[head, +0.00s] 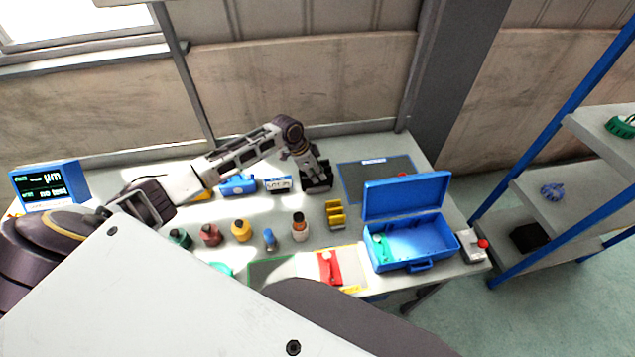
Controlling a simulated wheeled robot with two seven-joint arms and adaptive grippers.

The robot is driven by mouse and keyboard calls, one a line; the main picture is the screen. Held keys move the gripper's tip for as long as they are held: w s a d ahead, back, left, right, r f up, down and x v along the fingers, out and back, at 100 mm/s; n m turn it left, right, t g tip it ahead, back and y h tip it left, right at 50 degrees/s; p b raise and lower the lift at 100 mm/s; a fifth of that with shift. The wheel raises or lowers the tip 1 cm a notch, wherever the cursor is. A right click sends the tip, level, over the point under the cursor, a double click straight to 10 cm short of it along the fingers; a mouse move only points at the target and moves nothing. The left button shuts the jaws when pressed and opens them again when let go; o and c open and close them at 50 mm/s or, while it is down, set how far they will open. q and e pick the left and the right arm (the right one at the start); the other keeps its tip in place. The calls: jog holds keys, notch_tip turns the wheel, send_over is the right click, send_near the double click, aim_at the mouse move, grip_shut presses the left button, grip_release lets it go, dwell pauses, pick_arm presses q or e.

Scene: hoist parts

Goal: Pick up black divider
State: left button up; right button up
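My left arm reaches in from the left and bends down over the back middle of the table. My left gripper (312,170) points down there, small and dark. A dark piece at its tip, which looks like the black divider (318,187), sits low at the table surface. The gripper and this piece blend together, so I cannot tell whether the fingers are open or closed on it. My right gripper is not in view.
An open blue case (408,238) with a green item inside stands at the right. A yellow rack (335,214), several small bottles and a red part (328,267) lie in front. A dark mat (372,181) lies behind. Blue-framed shelves (575,215) stand right of the table.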

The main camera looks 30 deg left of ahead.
aim_at(317, 176)
pick_arm(q)
jog(key=shift+f, duration=0.1)
dwell(0.5)
jog(key=c, duration=0.3)
jog(key=shift+c, duration=0.2)
jog(key=shift+r, duration=0.2)
notch_tip(317, 176, up, 10)
jog(key=shift+r+b, duration=0.1)
jog(key=shift+b, duration=0.6)
jog(key=shift+s, duration=0.1)
dwell(0.4)
